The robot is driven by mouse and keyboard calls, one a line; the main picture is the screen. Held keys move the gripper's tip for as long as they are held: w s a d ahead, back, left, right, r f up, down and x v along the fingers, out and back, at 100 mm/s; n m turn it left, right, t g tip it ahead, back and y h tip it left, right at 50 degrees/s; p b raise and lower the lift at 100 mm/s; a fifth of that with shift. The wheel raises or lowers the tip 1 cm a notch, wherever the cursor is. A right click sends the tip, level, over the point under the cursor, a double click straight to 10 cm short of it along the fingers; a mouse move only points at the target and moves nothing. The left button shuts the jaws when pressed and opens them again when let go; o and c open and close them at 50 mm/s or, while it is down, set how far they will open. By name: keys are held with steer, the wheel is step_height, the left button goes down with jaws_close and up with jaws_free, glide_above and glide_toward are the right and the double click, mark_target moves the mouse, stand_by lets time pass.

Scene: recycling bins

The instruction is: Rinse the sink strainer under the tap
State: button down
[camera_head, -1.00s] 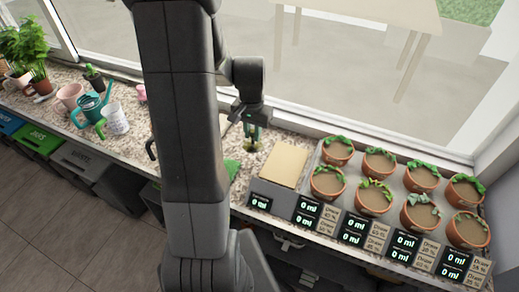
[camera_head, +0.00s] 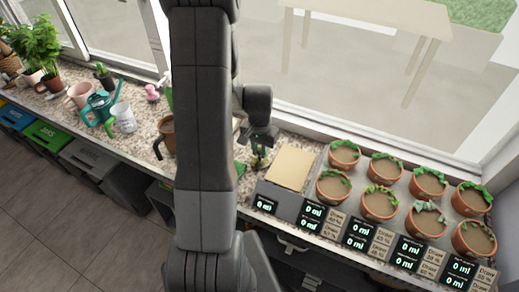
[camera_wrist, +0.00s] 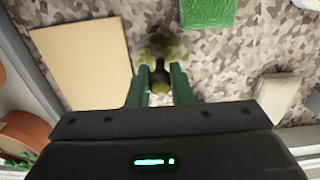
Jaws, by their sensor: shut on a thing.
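My gripper (camera_wrist: 161,78) has green fingers shut on a small olive-green object (camera_wrist: 161,52) with a blurred, yellowish rounded end. It is over the speckled counter (camera_wrist: 230,60); I cannot tell whether the object touches it. In the head view my gripper (camera_head: 260,150) and the object's yellowish end (camera_head: 259,162) are just left of a tan board. I cannot tell whether this object is the strainer. No sink or tap can be made out in either view.
The tan board (camera_head: 291,167) sits beside several potted seedlings (camera_head: 380,204) with "0 ml" displays. A brown mug (camera_head: 167,135), teal watering can (camera_head: 98,106) and white mug (camera_head: 123,117) stand left. A green block (camera_wrist: 208,12) lies close by. The window borders the back.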

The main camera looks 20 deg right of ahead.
mark_target(259, 149)
steer(key=c, duration=1.3)
jaws_free()
step_height(259, 149, up, 12)
steer(key=shift+r, duration=0.15)
steer(key=shift+c, duration=0.3)
